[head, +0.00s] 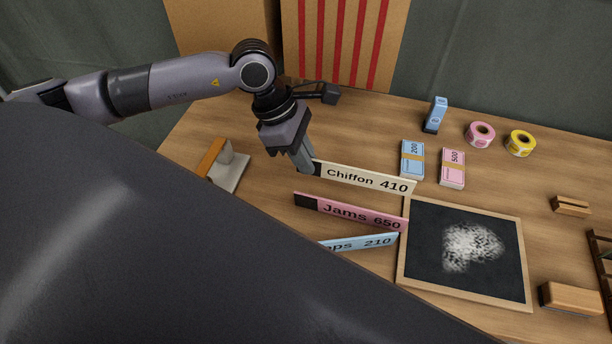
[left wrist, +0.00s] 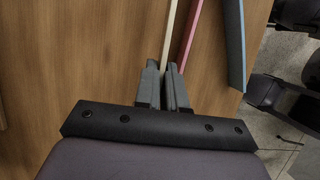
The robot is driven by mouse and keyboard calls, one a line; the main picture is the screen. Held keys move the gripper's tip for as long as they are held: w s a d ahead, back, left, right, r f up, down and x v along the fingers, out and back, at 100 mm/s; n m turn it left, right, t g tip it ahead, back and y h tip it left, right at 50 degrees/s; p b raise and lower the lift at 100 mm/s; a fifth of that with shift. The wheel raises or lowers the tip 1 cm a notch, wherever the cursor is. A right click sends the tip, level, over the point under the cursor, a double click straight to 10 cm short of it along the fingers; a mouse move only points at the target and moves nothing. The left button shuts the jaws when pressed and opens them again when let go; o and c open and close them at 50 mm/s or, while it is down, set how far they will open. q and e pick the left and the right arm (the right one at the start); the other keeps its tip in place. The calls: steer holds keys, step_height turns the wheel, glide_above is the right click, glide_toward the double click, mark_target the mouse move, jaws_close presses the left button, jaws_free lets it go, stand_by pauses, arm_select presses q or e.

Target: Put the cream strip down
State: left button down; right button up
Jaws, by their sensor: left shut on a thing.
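The cream strip (head: 365,179) reads "Chiffon 410" and stands on its long edge, its right end near the chalkboard's top left corner. My left gripper (head: 307,167) is shut on its left end. In the left wrist view the cream strip (left wrist: 169,35) runs away from between the fingertips (left wrist: 164,66). I cannot tell whether its lower edge touches the table. My right gripper is not in view.
The chalkboard (head: 410,240) has a white smudge. Money bundles (head: 412,160) and tape rolls (head: 480,135) stand behind on the table (head: 265,190).

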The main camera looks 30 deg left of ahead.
arm_select(q)
step_height(320, 180, down, 6)
steer(key=shift+f, duration=0.1)
steer(key=c, duration=1.6)
jaws_free()
steer(key=shift+c, duration=0.2)
steer(key=shift+o, duration=0.7)
steer(key=v, duration=1.2)
steer(key=shift+s, duration=0.15)
